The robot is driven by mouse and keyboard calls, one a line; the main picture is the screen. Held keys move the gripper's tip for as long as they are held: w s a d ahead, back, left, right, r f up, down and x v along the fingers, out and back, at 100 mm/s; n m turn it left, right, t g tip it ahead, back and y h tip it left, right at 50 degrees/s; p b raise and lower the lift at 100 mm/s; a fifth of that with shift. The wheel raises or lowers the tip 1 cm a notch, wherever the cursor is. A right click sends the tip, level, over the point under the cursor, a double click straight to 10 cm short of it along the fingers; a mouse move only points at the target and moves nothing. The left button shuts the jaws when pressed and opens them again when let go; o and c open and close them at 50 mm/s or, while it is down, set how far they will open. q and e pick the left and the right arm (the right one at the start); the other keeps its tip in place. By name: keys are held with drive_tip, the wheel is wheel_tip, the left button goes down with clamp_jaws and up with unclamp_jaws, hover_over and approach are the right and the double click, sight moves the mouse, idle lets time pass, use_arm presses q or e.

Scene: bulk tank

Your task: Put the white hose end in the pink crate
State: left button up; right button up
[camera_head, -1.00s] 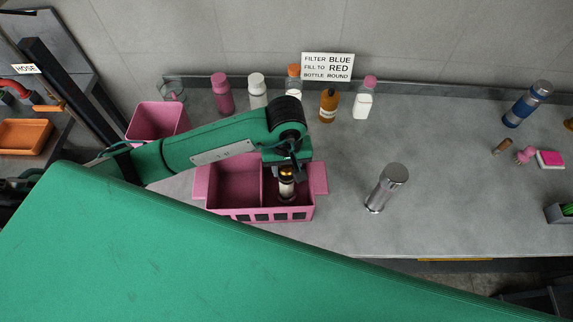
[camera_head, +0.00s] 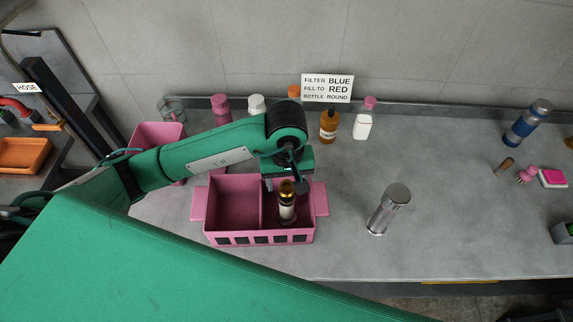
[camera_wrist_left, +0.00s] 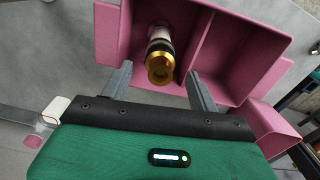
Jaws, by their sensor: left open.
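The pink crate (camera_head: 232,239) stands on the grey counter, split by a divider into left and right compartments. The white hose end (camera_head: 287,206), a short white cylinder with a dark band and a brass tip, stands roughly upright in the right compartment. It also shows in the left wrist view (camera_wrist_left: 160,60), brass tip towards the camera. My left gripper (camera_wrist_left: 160,88) is open, its two fingers apart on either side of the brass tip's near side and not gripping it. In the head view its fingers are mostly hidden under the wrist. My right gripper is not in view.
A steel cylinder (camera_head: 388,210) stands right of the crate. Several bottles, including an amber one (camera_head: 328,127), line the wall under a sign (camera_head: 327,88). A pink bin (camera_head: 150,134) stands behind my left arm. The counter's middle right is clear.

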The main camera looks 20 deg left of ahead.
use_arm(q)
wheel_tip(320, 180, up, 7)
drive_tip(key=shift+r+b, duration=0.1)
drive_tip(key=shift+b, duration=0.65)
drive_tip(key=shift+r, duration=0.5)
drive_tip(key=shift+s+f, duration=0.1)
